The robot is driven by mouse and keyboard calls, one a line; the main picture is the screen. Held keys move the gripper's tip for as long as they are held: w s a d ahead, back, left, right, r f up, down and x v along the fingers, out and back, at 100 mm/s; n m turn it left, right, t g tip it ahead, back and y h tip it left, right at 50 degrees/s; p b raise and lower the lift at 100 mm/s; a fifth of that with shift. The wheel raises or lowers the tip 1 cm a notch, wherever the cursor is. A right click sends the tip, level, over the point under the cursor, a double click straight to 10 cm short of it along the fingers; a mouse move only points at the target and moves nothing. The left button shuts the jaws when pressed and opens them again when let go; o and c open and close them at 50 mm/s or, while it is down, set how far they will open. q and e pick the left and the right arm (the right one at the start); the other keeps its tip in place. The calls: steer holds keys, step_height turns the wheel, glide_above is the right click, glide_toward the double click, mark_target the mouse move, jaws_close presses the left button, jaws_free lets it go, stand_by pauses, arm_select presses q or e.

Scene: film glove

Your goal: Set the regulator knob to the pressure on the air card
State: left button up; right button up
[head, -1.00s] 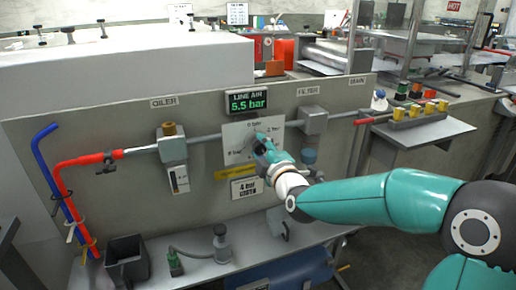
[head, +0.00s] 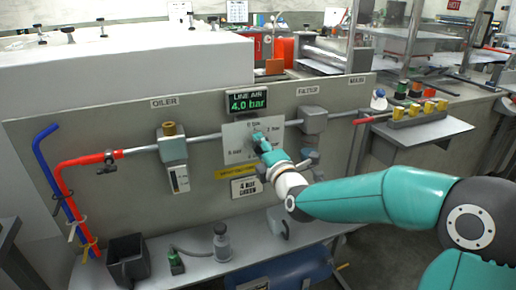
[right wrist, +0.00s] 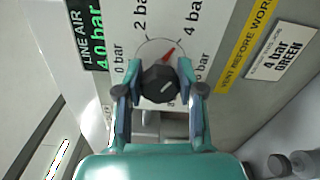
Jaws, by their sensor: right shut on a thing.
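The regulator knob (right wrist: 160,86) is dark and faceted, with a red pointer leaning up and right between the 2 bar and 4 bar marks, nearer 4 bar. It sits on a white dial plate (head: 234,134). My right gripper (head: 259,140) is shut on the knob, one finger on each side; it also shows in the right wrist view (right wrist: 160,92). The air card (head: 245,188) below the dial reads 4 bar GREEN in the right wrist view (right wrist: 282,52). The line air display (head: 247,102) reads 4.0 bar. My left gripper is not in view.
The oiler (head: 173,150) is left of the dial and the filter (head: 313,120) right of it, both on the grey pipe. A yellow vent label (head: 234,173) lies between dial and card. A black bin (head: 128,260) stands on the lower shelf.

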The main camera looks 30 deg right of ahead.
steer(key=shift+a, duration=0.2)
steer(key=o, duration=1.2)
steer(key=shift+w+f, duration=0.1)
steer(key=shift+w, duration=0.05)
steer(key=shift+c, duration=0.2)
steer(key=shift+d, duration=0.1)
steer(key=shift+s, duration=0.2)
steer(key=shift+s, duration=0.35)
steer(key=v, duration=1.1)
steer(key=shift+f, duration=0.1)
